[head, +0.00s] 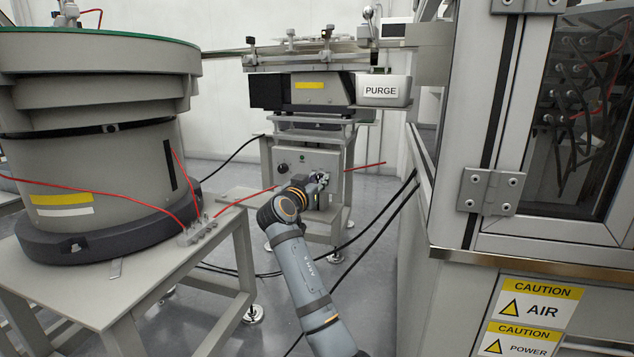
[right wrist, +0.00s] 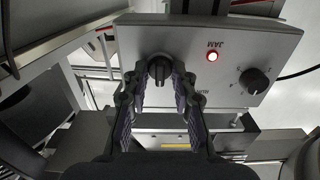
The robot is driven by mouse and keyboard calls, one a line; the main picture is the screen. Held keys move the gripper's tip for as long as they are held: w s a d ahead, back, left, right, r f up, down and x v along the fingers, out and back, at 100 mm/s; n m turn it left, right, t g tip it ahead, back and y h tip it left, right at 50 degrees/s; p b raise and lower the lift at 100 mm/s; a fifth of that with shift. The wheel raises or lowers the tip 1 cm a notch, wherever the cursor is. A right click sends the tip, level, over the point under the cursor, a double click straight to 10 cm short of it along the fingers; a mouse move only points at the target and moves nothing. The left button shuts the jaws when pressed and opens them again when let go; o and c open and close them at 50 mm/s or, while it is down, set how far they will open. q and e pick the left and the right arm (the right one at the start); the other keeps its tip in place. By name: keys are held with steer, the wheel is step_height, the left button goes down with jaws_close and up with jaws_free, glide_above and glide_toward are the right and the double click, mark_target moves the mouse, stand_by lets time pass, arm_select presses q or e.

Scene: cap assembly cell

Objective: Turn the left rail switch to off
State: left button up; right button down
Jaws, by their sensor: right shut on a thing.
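A grey control panel (head: 297,184) is on the front of the stand under the rail unit. In the right wrist view the panel (right wrist: 128,40) appears upside down, with a dark switch knob (right wrist: 158,68) between my fingers. My right gripper (head: 321,179) is at the panel's right side in the head view. In the right wrist view it (right wrist: 158,84) is shut on that knob, one finger on each side. The knob's lower part and most of its lettering are hidden, so its setting cannot be read. My left gripper is not in view.
A second dial (right wrist: 254,81) and a lit red JAM lamp (right wrist: 212,56) are on the same panel. A bowl feeder (head: 95,150) on a table (head: 100,300) stands left. A machine cabinet (head: 455,200) stands right. Cables (head: 375,235) cross the floor.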

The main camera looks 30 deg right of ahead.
steer(key=c, duration=1.1)
jaws_free()
steer(key=v, duration=0.7)
steer(key=shift+a, duration=0.2)
steer(key=shift+s+r, duration=0.1)
